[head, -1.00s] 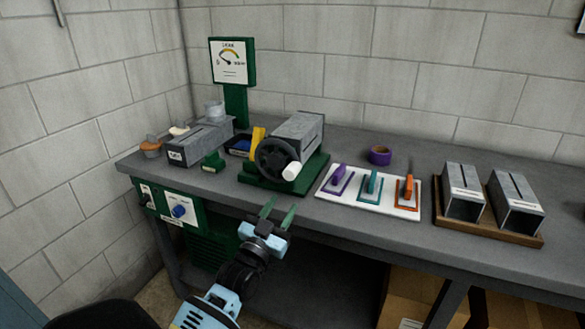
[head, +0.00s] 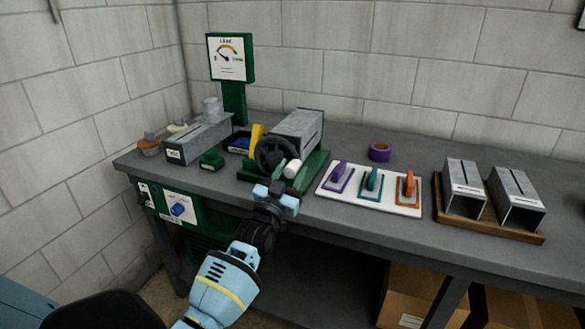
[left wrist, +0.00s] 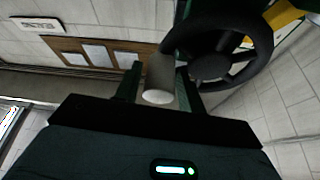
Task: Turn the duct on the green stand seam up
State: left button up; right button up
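The grey metal duct (head: 299,128) lies in the green stand (head: 312,172) on the bench, with a dark line along its right-hand upper side. A black handwheel (head: 272,155) with a white handle (head: 293,168) is at the stand's front. My left gripper (head: 288,174) is at the handle. In the left wrist view its fingers (left wrist: 160,82) stand on both sides of the handle (left wrist: 158,95), open, with a gap at least on the left. The wheel (left wrist: 212,66) is right of them. My right gripper is not in view.
A white board (head: 355,203) with purple, teal and orange tools lies right of the stand. Two ducts on a wooden base (head: 488,229) stand farther right. Purple tape (head: 380,152) lies behind.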

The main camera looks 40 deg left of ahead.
pick_arm(q)
jog(key=shift+w+a+r, duration=0.15)
jog(key=shift+w+r, duration=0.1)
jog(key=shift+w, duration=0.3)
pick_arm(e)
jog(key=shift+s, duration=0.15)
pick_arm(q)
grip_shut()
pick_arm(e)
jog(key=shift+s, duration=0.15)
